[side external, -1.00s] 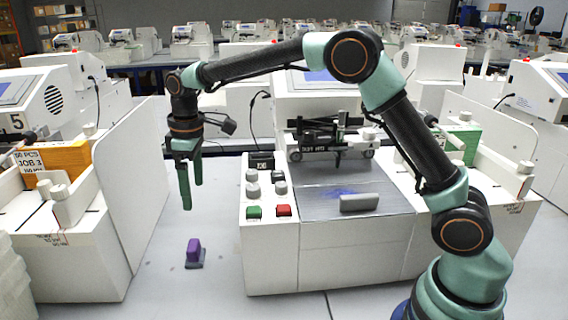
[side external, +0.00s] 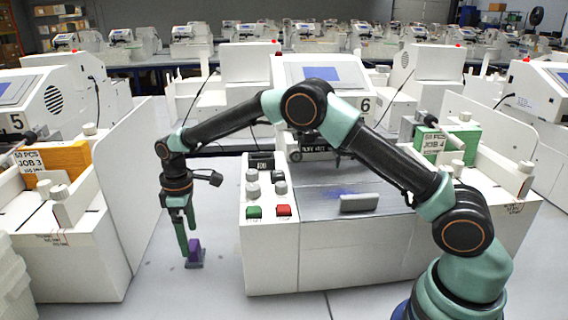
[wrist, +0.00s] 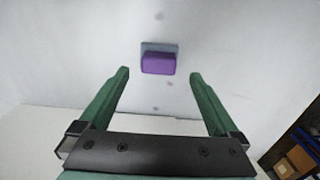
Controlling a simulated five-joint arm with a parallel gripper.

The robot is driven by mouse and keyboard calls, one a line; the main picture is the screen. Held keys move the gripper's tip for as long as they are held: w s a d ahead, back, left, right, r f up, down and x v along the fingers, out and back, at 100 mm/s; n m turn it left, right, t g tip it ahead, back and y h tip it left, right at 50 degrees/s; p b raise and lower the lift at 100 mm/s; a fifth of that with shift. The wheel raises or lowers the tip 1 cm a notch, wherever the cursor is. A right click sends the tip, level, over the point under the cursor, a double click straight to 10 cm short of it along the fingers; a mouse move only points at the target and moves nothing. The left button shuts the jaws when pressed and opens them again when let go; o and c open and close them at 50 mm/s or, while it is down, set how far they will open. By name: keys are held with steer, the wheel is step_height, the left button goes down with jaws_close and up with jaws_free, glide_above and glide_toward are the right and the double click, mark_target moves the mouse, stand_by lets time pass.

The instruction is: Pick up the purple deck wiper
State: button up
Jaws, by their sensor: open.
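The purple deck wiper (side external: 195,249) stands on the grey table between two white machines. It has a purple upper part and a darker grey base. In the wrist view the wiper (wrist: 158,63) lies beyond the fingertips, roughly midway between them. My gripper (side external: 188,243) points down close to the wiper, and one finger overlaps it in the side view. In the wrist view my gripper (wrist: 158,74) is open with nothing between its green fingers. Whether a finger touches the wiper cannot be told.
A white plotter (side external: 330,250) with knobs, a green button (side external: 254,212) and a red button (side external: 284,211) stands just right of the wiper. Another white machine with an orange box (side external: 62,158) stands to the left. The table between them is clear around the wiper.

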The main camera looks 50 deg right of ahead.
mark_target(192, 244)
steer(key=shift+d+f, duration=0.2)
steer(key=shift+f, duration=2.15)
steer(key=c, duration=1.5)
steer(key=shift+o, duration=0.2)
steer(key=shift+r, duration=0.15)
step_height(192, 244, up, 20)
